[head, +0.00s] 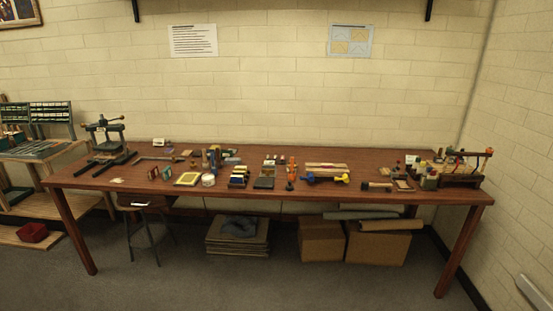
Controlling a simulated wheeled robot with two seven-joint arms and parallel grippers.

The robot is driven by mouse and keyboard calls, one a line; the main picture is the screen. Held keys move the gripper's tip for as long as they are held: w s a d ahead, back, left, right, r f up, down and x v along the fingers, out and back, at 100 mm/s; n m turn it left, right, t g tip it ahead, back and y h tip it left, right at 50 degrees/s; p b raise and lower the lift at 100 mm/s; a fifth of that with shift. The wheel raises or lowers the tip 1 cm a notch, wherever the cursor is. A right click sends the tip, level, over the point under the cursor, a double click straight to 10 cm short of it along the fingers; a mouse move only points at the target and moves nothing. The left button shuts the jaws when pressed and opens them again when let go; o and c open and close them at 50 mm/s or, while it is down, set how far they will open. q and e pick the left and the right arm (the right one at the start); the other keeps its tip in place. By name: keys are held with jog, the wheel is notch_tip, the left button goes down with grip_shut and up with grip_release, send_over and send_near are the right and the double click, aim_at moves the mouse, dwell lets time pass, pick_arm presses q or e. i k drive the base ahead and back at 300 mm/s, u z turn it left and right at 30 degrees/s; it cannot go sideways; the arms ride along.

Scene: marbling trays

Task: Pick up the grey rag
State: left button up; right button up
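A crumpled blue-grey cloth, which looks like the grey rag (238,226), lies on top of a low stack of flat boards or sheets (237,247) on the floor under the long table. The table's front edge is above it. Neither of my grippers shows in the head view.
The long wooden table (270,150) holds a press (105,135) at left and many small tools. Under it stand a stool (148,225) left of the stack and cardboard boxes (321,241) with rolls on top at right. A red container (33,232) sits at far left. Front floor is clear.

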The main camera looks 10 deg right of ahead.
aim_at(234, 161)
jog(key=z, duration=0.35)
jog(key=i, duration=1.45)
jog(key=u, duration=0.75)
